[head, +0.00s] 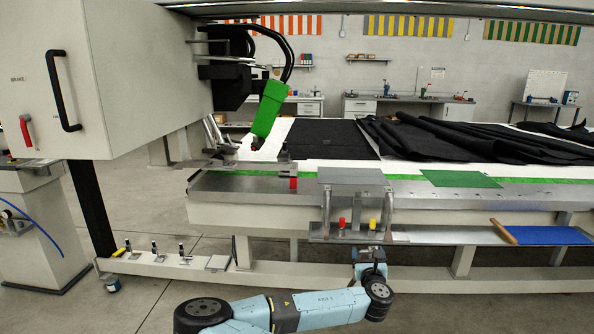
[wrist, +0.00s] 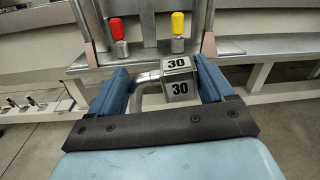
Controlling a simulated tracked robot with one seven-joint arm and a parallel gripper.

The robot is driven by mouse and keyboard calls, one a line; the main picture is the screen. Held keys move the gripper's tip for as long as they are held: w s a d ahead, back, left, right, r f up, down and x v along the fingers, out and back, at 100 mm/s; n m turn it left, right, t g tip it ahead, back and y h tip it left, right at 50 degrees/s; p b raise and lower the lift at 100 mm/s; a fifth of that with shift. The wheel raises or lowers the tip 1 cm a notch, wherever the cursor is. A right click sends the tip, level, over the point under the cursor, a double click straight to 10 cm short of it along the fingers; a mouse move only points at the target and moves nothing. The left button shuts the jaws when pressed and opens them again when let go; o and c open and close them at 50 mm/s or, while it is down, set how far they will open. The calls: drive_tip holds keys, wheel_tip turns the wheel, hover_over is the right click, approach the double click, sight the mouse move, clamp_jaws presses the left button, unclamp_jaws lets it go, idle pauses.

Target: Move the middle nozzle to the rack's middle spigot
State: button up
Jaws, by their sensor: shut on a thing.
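My gripper (head: 370,254) is low in front of the welder's front edge. In the wrist view its two blue fingers (wrist: 163,84) are closed on a steel block with "30" labels (wrist: 180,87) and a bent grey tube on its left, apparently the nozzle. Beyond it is a steel shelf (wrist: 225,47), apparently the rack, also in the head view (head: 322,232). A red-topped piece (wrist: 117,33) stands on its left and a yellow-topped piece (wrist: 178,28) on its right. The held block is apart from the post.
A grey plate (head: 350,176) overhangs the shelf, with upright steel legs at both sides. A low rail (head: 165,265) with several small fittings runs at left. A blue mat (head: 540,236) lies to the right. A green welding head (head: 267,108) hangs above the table.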

drive_tip(key=shift+n+y, duration=0.7)
drive_tip(key=shift+y, duration=0.2)
drive_tip(key=s+f, duration=0.1)
drive_tip(key=f, duration=0.1)
drive_tip(key=s+f, duration=0.2)
drive_tip(key=f, duration=0.1)
drive_tip(key=s+f, duration=0.2)
drive_tip(key=shift+s+f, duration=0.1)
drive_tip(key=shift+f, duration=0.05)
drive_tip(key=shift+s+a+f, duration=0.1)
drive_tip(key=shift+s+f, duration=0.25)
drive_tip(key=shift+s, duration=0.05)
